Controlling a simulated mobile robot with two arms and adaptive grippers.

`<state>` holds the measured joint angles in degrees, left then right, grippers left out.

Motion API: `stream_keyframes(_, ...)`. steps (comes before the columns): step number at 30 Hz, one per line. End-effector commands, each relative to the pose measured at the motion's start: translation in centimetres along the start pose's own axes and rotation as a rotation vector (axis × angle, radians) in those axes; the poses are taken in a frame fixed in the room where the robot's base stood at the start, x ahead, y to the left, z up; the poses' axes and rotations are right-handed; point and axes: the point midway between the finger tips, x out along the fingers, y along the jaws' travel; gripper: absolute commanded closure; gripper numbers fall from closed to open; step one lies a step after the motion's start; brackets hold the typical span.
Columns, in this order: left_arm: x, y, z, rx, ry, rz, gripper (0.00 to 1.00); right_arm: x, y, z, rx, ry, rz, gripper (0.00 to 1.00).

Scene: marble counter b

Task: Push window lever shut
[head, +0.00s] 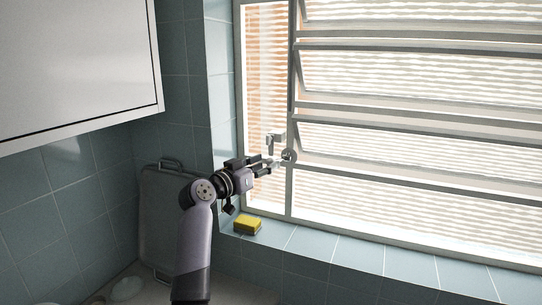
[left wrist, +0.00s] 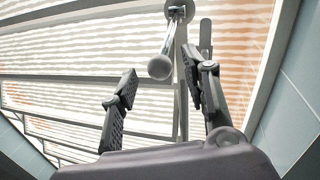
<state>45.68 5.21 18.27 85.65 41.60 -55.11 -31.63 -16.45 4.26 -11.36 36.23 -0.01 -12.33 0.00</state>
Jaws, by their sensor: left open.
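The window lever (head: 289,155) is a small grey metal handle on the upright frame bar between the narrow left pane and the louvred panes. In the left wrist view the lever (left wrist: 160,67) shows as a thin rod with a ball end, running from a round mount at the top. My left gripper (head: 268,165) is just left of the lever in the head view. It is open and empty. In the left wrist view the ball end appears between the two spread fingers of the left gripper (left wrist: 160,76); contact cannot be told. My right gripper is not in view.
A yellow sponge (head: 247,224) lies on the tiled sill (head: 345,250) below the gripper. A white cabinet (head: 75,65) hangs at the upper left. A grey tray (head: 155,215) leans on the wall behind my arm. The sill to the right is clear.

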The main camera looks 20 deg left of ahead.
Motion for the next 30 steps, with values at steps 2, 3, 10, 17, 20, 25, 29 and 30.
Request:
stream_keyframes(2, 1.3, 0.1, -0.2, -0.003, -0.002, 0.002, 0.57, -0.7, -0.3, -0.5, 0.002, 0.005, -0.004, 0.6)
stream_keyframes(3, 1.7, 0.1, -0.2, -0.004, 0.0, 0.001, 0.57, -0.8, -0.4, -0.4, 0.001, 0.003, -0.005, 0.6)
stream_keyframes(10, 3.3, 0.1, -0.1, -0.001, 0.0, 0.001, 0.57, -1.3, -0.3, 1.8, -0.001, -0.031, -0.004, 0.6)
stream_keyframes(17, 3.5, 0.0, 0.1, -0.001, 0.0, 0.001, 0.57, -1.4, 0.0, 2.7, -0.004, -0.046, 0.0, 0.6)
stream_keyframes(20, 3.4, 0.0, 0.0, -0.001, 0.0, 0.001, 0.59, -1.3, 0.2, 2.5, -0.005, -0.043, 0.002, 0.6)
stream_keyframes(25, 3.4, 0.0, 0.1, -0.001, 0.0, 0.0, 0.7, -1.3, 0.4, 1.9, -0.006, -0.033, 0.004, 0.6)
stream_keyframes(29, 3.4, 0.0, 0.1, -0.001, 0.0, 0.0, 0.79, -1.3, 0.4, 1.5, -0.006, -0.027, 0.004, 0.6)
stream_keyframes(30, 3.4, 0.0, 0.1, 0.0, 0.0, 0.0, 0.81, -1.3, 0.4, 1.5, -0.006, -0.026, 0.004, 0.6)
